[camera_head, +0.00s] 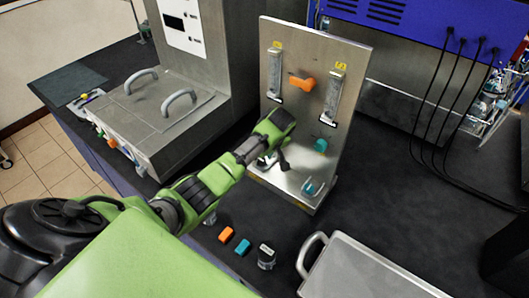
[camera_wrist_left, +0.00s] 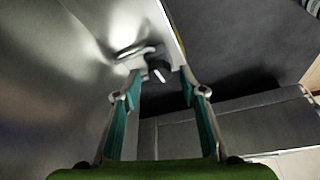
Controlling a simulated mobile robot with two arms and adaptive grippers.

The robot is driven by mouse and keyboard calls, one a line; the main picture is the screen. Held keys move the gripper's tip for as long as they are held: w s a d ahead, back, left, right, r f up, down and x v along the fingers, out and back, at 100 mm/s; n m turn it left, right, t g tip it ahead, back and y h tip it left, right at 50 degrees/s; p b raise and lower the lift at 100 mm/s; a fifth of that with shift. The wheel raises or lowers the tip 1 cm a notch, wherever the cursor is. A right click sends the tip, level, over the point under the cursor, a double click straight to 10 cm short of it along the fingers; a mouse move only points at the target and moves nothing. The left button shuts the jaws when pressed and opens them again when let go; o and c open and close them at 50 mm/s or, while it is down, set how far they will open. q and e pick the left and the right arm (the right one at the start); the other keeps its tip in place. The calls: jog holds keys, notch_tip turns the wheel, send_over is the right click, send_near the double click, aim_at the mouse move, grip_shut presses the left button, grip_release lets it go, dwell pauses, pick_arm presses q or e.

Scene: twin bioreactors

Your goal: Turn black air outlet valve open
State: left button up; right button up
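The upright metal panel (camera_head: 345,95) stands on the dark bench. A black valve handle (camera_head: 284,162) shows low on the panel's left side, partly hidden by my left gripper (camera_head: 268,160). In the left wrist view, the black valve (camera_wrist_left: 158,70) on a shiny metal fitting lies between and just beyond the fingertips of my left gripper (camera_wrist_left: 162,75). The two teal-lined fingers are spread apart, and I see no clear contact with the valve. My right gripper is not in view.
The panel also has an orange valve (camera_head: 302,82), a teal valve (camera_head: 320,145) and a lower teal-handled valve (camera_head: 312,187). Small orange (camera_head: 226,234), teal (camera_head: 243,247) and black (camera_head: 266,256) pieces lie in front. A metal tray (camera_head: 370,275) stands at front right.

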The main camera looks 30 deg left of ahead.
pick_arm(q)
jog(key=v, duration=1.1)
jog(key=shift+r, duration=0.25)
jog(key=shift+d, duration=0.15)
